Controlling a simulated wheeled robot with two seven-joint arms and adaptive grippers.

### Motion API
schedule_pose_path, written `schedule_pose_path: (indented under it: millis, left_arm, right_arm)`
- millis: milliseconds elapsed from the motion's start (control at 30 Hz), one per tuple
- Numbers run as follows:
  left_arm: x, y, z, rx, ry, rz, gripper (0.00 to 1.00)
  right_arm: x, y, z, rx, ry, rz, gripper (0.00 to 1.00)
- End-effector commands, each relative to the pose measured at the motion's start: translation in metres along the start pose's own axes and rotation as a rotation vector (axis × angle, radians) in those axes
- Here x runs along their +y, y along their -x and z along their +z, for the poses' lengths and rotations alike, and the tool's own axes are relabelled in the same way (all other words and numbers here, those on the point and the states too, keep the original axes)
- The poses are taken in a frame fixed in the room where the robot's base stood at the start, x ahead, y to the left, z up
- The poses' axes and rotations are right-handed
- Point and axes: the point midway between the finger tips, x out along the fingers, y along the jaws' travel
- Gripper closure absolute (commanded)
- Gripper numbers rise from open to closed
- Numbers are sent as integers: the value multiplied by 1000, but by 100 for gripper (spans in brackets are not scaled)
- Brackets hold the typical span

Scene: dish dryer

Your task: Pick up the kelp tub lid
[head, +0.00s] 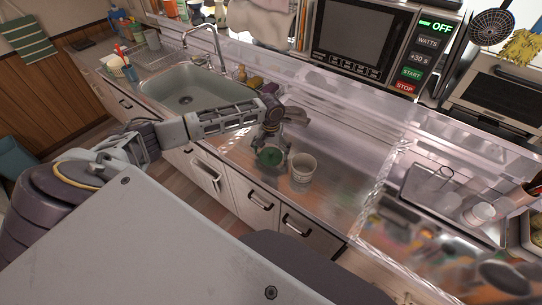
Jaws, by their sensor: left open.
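A dark green round piece (269,157), which looks like the kelp tub lid, lies on the steel counter near its front edge. My left gripper (271,148) reaches over the counter from the left, pointing down at the green piece. Its jaws are open, with the fingers close around or above the piece. I cannot tell whether they touch it. The gripper hides part of the piece. A white tub (302,168) with markings on its side stands upright just right of it. My right gripper is not in view.
A sink (188,88) with a faucet lies to the left. A microwave (361,42) stands behind. A clear raised panel (330,90) runs along the back of the counter. A tray (424,195) with glasses is at right. The counter right of the tub is clear.

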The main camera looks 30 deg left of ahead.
Motion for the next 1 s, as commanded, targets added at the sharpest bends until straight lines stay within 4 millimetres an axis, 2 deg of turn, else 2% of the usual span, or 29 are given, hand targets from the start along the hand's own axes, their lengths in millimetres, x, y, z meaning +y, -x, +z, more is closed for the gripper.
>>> schedule_pose_path:
  millis: [200, 400, 800, 1000]
  left_arm:
    - [0, 0, 0, 0, 0, 0, 0]
    - [0, 0, 0, 0, 0, 0, 1]
    - [0, 0, 0, 0, 0, 0, 53]
    - [0, -1, 1, -2, 0, -1, 78]
  right_arm:
    - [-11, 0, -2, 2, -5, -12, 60]
    - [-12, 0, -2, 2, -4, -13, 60]
    - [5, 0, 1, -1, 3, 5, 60]
    - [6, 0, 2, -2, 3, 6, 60]
